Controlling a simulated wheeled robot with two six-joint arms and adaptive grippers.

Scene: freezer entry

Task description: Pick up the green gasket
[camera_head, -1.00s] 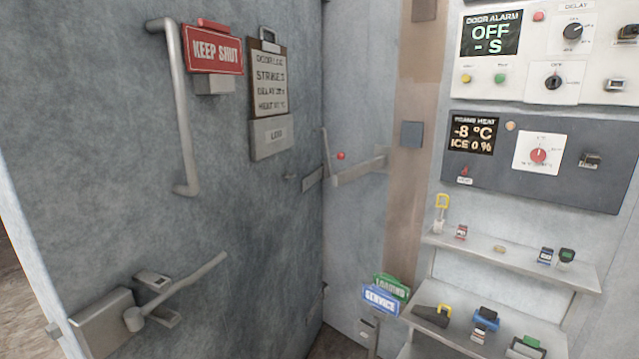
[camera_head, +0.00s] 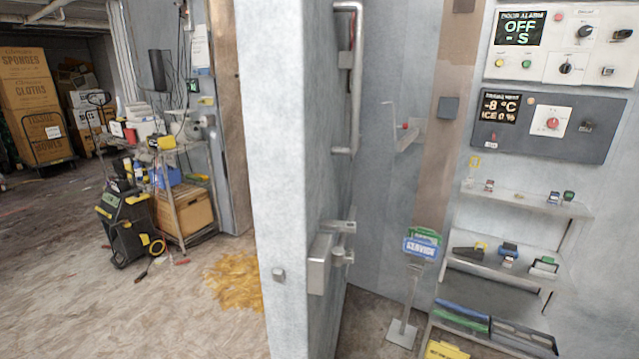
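A long green strip (camera_head: 460,321) that looks like the green gasket lies on the lowest shelf at the lower right, just in front of a similar blue strip (camera_head: 463,309). A dark long piece (camera_head: 523,336) lies to their right. Other small green items are on the shelves: one (camera_head: 545,262) at the right of the middle shelf and one (camera_head: 569,196) on the top shelf. Neither of my grippers shows in the view.
A thick grey door (camera_head: 283,180) stands open, edge-on, with a handle and latch. A sign stand (camera_head: 403,332) is between door and shelves (camera_head: 520,205). Control panels (camera_head: 550,127) hang above. A cluttered cart (camera_head: 185,215) and yellow spill (camera_head: 233,283) are at left.

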